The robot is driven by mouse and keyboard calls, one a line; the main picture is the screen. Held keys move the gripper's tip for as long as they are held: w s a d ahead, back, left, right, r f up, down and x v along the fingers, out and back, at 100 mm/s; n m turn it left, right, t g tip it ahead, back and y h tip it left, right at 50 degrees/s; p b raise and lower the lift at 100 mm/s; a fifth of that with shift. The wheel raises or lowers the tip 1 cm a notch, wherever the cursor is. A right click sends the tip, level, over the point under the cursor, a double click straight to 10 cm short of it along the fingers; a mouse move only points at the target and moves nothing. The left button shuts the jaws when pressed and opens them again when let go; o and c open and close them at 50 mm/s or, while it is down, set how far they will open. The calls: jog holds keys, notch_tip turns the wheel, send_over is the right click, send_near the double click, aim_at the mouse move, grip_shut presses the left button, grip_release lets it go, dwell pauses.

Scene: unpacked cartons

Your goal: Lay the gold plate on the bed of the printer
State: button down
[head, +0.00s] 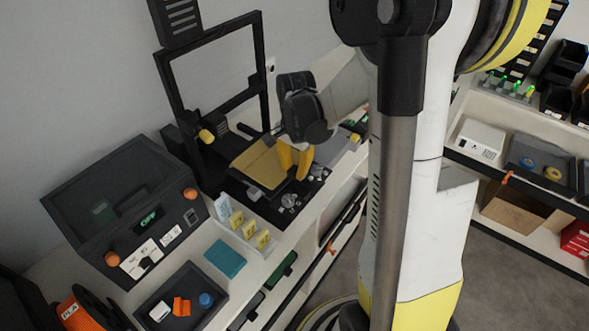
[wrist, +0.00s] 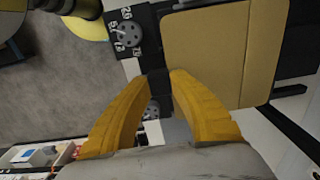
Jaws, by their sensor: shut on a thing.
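The gold plate (head: 262,162) is a flat, squarish sheet over the bed area of the black-framed printer (head: 174,90). The plate also fills the upper right of the wrist view (wrist: 220,50). My gripper (head: 294,174) has yellow fingers and is at the plate's right edge in the head view. The plate hides most of the bed, and I cannot tell whether the two touch.
A dark box-shaped machine (head: 125,205) stands left of the printer. In front are a holder with yellow cards (head: 250,232), a teal pad (head: 224,258) and a dark tray (head: 185,300) with small parts. Shelves with a white box (head: 481,140) are at the right.

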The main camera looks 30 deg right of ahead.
jog(key=shift+f, duration=0.1)
dwell(0.3)
jog(key=shift+f+b, duration=1)
jog(key=shift+f, duration=0.05)
jog(key=c, duration=1.2)
grip_release()
jog(key=shift+r, duration=0.1)
jog(key=shift+r+p, duration=1.15)
jog(key=shift+r, duration=0.4)
